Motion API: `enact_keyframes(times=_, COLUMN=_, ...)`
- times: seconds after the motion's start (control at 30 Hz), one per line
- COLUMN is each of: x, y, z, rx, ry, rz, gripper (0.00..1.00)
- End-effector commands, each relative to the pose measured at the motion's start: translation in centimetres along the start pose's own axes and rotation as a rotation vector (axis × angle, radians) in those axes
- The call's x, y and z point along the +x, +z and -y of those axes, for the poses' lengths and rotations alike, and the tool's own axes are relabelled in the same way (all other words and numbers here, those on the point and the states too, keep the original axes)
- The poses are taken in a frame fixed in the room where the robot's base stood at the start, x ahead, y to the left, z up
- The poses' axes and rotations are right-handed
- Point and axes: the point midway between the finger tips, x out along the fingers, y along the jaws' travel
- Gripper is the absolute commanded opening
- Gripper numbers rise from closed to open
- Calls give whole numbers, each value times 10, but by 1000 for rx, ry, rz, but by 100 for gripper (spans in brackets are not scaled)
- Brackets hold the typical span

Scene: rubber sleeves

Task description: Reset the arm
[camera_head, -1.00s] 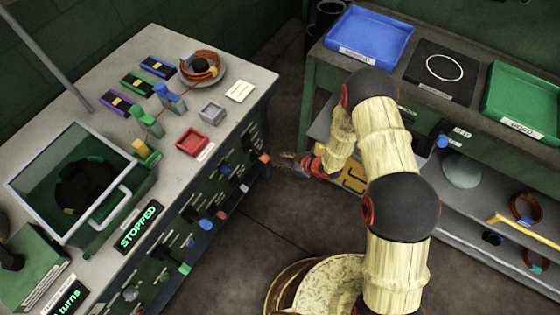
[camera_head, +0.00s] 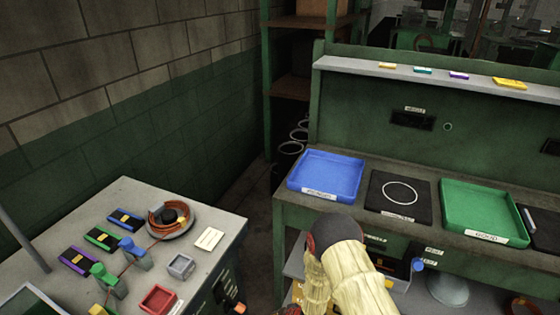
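My arm (camera_head: 362,285), in pale ribbed sleeves with dark joints, shows at the bottom centre in front of the green bench. Only its upper bend is in view. My gripper is below the frame edge or hidden, so its fingers do not show. No held thing is visible.
A grey table (camera_head: 128,210) at left bears coloured blocks, a coil of orange cable (camera_head: 168,222), a red tray (camera_head: 158,300) and a small grey tray (camera_head: 181,266). The green bench (camera_head: 290,208) bears a blue tray (camera_head: 326,172), a black mat (camera_head: 380,205) and a green tray (camera_head: 484,208). Floor shows between them.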

Motion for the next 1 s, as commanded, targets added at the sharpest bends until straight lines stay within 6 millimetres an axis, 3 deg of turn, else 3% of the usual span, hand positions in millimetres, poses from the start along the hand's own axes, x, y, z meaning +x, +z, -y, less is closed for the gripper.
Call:
enact_keyframes(times=0.03, x=-4, y=23, z=6, rx=38, ry=-4, rz=80, gripper=37)
enact_keyframes(times=0.1, x=-16, y=47, z=7, rx=90, ry=4, rz=183, gripper=37)
enact_keyframes(times=0.17, x=-31, y=60, z=4, rx=131, ry=19, rz=261, gripper=37)
enact_keyframes(times=0.33, x=-100, y=76, z=-14, rx=270, ry=83, rz=458, gripper=37)
enact_keyframes(times=0.5, x=-186, y=69, z=-27, rx=425, ry=154, rz=593, gripper=37)
enact_keyframes(times=0.63, x=-255, y=56, z=-26, rx=546, ry=198, rz=658, gripper=37)
enact_keyframes(times=0.8, x=-337, y=35, z=-14, rx=697, ry=240, rz=693, gripper=37)
enact_keyframes(times=1.0, x=-420, y=10, z=13, rx=847, ry=271, rz=677, gripper=37)
